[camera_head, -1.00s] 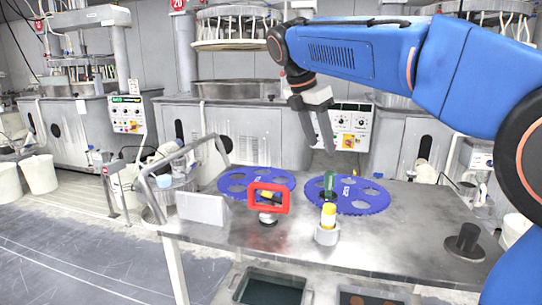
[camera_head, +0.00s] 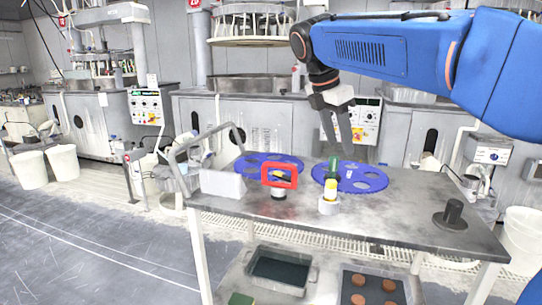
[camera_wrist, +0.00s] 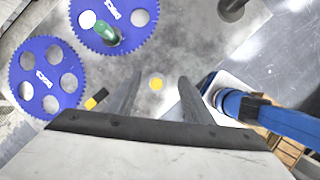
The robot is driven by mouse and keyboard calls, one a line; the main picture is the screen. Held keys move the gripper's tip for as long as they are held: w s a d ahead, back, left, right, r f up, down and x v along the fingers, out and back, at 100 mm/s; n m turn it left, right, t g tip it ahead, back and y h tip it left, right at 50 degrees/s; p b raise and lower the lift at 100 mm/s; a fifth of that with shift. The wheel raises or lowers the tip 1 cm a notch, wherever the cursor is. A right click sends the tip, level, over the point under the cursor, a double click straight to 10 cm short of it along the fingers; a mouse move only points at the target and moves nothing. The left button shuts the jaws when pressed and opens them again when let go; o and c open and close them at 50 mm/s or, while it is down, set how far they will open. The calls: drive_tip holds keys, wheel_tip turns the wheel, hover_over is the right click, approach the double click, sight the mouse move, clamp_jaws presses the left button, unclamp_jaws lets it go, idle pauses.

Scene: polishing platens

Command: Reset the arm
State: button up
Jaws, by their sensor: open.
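My blue arm reaches in from the right in the head view. My gripper (camera_head: 337,146) hangs below its end, fingers pointing down, above the far part of the metal table (camera_head: 400,215). The two fingers stand apart with nothing between them. In the wrist view, my gripper (camera_wrist: 157,85) shows its fingers spread, with the table far below.
Two blue toothed discs, left (camera_head: 262,162) and right (camera_head: 365,178), lie on the table. A green-handled tool (camera_head: 332,168), a yellow-white bottle (camera_head: 330,190), a red-framed item (camera_head: 280,176) and a dark round stand (camera_head: 453,213) stand there. Polishing machines (camera_head: 235,125) line the back.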

drive_tip(key=s+d+f+m+t+y, duration=0.1)
drive_tip(key=s+d+f+m, duration=0.3)
drive_tip(key=s+f+m, duration=0.3)
drive_tip(key=s+d+f+m+y, duration=0.1)
drive_tip(key=s+d+f+m, duration=0.2)
drive_tip(key=s+f+m, duration=0.5)
drive_tip(key=s+d+f+m+t+y, duration=0.1)
drive_tip(key=s+d+f+m, duration=0.3)
drive_tip(key=s+f, duration=0.9)
drive_tip(key=s+m, duration=0.1)
drive_tip(key=m, duration=0.2)
drive_tip(key=shift+d+t+y, duration=0.3)
drive_tip(key=shift+y, duration=0.1)
